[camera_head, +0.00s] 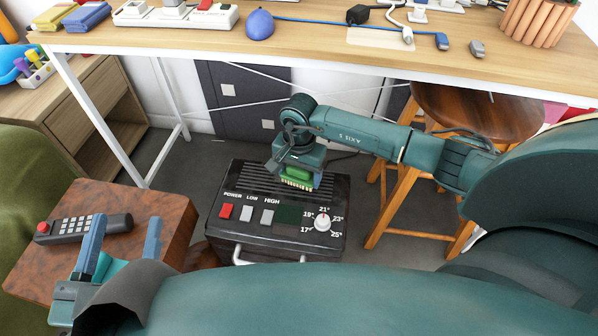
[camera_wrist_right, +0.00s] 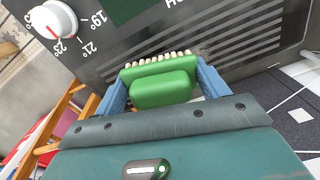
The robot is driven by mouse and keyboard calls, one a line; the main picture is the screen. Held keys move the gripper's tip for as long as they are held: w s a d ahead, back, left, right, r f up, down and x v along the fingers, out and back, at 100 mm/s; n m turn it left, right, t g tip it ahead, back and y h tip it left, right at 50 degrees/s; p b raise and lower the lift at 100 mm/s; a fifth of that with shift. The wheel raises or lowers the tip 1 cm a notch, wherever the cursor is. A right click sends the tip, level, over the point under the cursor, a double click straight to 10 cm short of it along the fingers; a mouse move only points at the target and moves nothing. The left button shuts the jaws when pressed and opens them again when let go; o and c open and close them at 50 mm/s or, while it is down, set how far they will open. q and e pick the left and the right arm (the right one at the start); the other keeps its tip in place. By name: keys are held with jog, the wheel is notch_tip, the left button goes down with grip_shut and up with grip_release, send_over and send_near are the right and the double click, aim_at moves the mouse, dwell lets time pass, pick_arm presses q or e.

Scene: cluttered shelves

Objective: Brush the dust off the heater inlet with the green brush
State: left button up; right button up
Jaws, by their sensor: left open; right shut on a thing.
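My right gripper (camera_head: 301,170) is shut on the green brush (camera_head: 297,174), bristles pointing down at the right part of the slats. In the wrist view the brush (camera_wrist_right: 162,88) sits between both blue fingers (camera_wrist_right: 163,75), pale bristles towards the slats. Contact is unclear, and I cannot make out dust. My left gripper (camera_head: 127,222) is open and empty, left of the heater.
A remote (camera_head: 85,229) lies on the small brown table (camera_head: 60,265) near my left gripper. The desk (camera_head: 320,48) spans above and behind the heater. A wooden stool (camera_head: 462,105) stands right of it.

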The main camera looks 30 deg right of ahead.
jog(key=shift+f+b, duration=0.6)
jog(key=shift+f, duration=0.05)
dwell(0.3)
